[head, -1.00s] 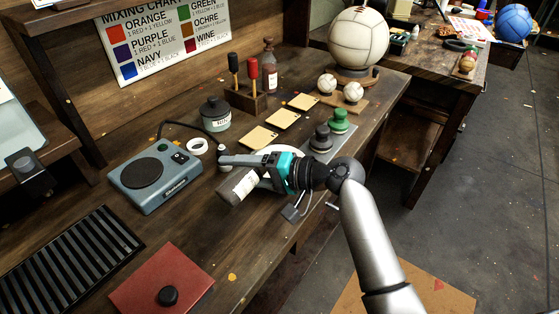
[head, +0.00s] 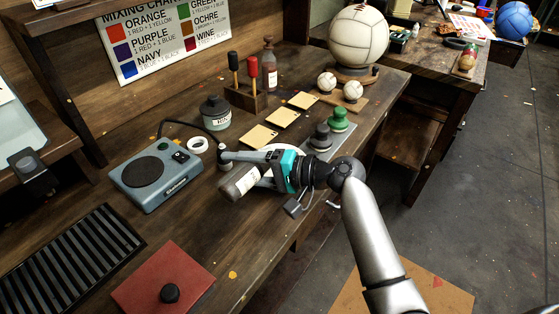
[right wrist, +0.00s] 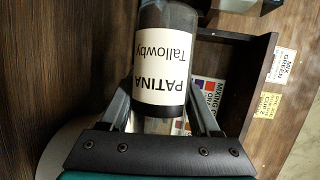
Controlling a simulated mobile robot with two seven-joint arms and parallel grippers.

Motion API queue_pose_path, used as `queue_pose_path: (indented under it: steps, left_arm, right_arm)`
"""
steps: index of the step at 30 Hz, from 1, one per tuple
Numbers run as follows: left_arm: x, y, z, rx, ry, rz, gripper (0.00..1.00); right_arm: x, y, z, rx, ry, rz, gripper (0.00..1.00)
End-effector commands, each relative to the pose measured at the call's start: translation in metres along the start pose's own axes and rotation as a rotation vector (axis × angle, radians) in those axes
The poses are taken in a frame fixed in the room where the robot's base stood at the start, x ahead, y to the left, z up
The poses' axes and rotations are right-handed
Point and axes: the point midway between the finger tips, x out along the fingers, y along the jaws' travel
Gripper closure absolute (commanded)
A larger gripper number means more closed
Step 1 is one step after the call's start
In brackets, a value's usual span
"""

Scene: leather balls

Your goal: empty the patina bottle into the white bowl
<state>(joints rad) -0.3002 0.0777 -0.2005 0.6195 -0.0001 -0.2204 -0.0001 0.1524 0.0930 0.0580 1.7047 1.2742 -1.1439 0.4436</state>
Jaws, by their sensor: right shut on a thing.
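The patina bottle (head: 240,183), dark with a white label, is held tilted in my right gripper (head: 245,170). The right wrist view shows its label (right wrist: 165,70) upside down, with the neck end toward my palm, between the fingers (right wrist: 160,118). The bottle's dark base points to the lower left in the head view. The white bowl (head: 291,148) stands on the bench, mostly hidden behind my right gripper; a pale rounded edge (right wrist: 58,150) shows in the right wrist view. The bottle's mouth and the bowl's inside are hidden. My left gripper is out of view.
A blue-grey hot plate (head: 157,182) and a white ring (head: 198,145) stand left of the gripper. Dark and green weights (head: 338,120) stand to the right. A red board (head: 163,280) lies in front.

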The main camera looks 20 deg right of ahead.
Motion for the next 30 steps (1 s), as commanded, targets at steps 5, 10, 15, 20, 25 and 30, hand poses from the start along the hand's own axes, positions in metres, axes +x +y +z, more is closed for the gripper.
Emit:
queue_pose_path:
  steps: [5,10,15,20,25,30]
  left_arm:
    - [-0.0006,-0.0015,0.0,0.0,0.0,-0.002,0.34]
    - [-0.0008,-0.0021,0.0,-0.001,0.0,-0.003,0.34]
    - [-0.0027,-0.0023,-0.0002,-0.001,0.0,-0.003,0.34]
    - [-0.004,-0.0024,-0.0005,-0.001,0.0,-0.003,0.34]
    - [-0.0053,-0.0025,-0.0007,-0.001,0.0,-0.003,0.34]
    - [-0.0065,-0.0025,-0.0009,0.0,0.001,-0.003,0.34]
  right_arm:
    - [-0.0001,-0.0002,-0.0005,0.021,-0.004,-0.009,0.97]
    - [0.0,0.0,-0.0005,0.042,-0.008,-0.019,0.97]
    - [-0.0003,-0.0014,-0.0007,0.057,-0.012,-0.025,0.97]
    - [-0.0007,-0.0026,-0.0008,0.072,-0.015,-0.031,0.97]
    - [-0.001,-0.0039,-0.0009,0.086,-0.018,-0.037,0.97]
    - [-0.0013,-0.005,-0.0011,0.099,-0.021,-0.042,0.97]
